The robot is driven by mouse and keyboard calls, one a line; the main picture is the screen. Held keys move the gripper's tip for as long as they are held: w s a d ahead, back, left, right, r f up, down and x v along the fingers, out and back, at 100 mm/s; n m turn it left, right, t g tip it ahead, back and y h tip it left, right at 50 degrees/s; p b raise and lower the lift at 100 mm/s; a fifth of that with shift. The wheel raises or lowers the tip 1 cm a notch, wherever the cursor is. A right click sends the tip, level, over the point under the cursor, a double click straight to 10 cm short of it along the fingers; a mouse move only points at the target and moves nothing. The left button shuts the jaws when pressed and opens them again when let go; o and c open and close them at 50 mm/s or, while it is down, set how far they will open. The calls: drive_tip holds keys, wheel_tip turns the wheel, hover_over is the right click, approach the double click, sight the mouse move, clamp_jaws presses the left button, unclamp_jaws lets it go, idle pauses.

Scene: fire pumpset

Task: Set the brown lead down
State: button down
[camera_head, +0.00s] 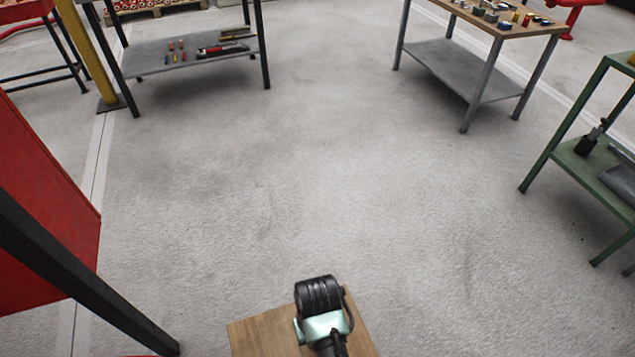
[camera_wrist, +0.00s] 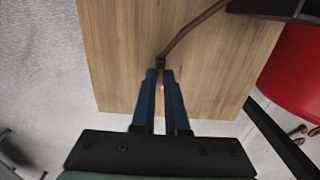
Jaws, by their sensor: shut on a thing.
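The brown lead (camera_wrist: 197,25) is a thin brown cord in the wrist view. It runs from between my fingertips up and to the right, towards a dark object (camera_wrist: 272,8) at the top edge. My gripper (camera_wrist: 160,73) is shut on the lead's near end, over a wooden top (camera_wrist: 115,45). I cannot tell whether the lead touches the wood. The wooden top also shows at the bottom of the head view (camera_head: 262,334). The lead and fingertips cannot be made out there.
A large red object (camera_wrist: 297,70) and a dark bar (camera_wrist: 280,135) lie right of the wooden top. In the head view, a grey-shelved table (camera_head: 185,57), a wood-topped table (camera_head: 525,28) and a green shelf unit (camera_head: 562,155) stand around open concrete floor (camera_head: 300,170). A red panel (camera_head: 45,205) is at left.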

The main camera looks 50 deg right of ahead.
drive_tip(key=shift+f, duration=0.3)
drive_tip(key=c, duration=1.4)
unclamp_jaws()
drive_tip(key=shift+f, duration=0.15)
drive_tip(key=o, duration=0.5)
drive_tip(key=shift+c, duration=0.2)
wheel_tip(320, 180, up, 12)
drive_tip(key=p, duration=0.4)
drive_tip(key=shift+r, duration=0.25)
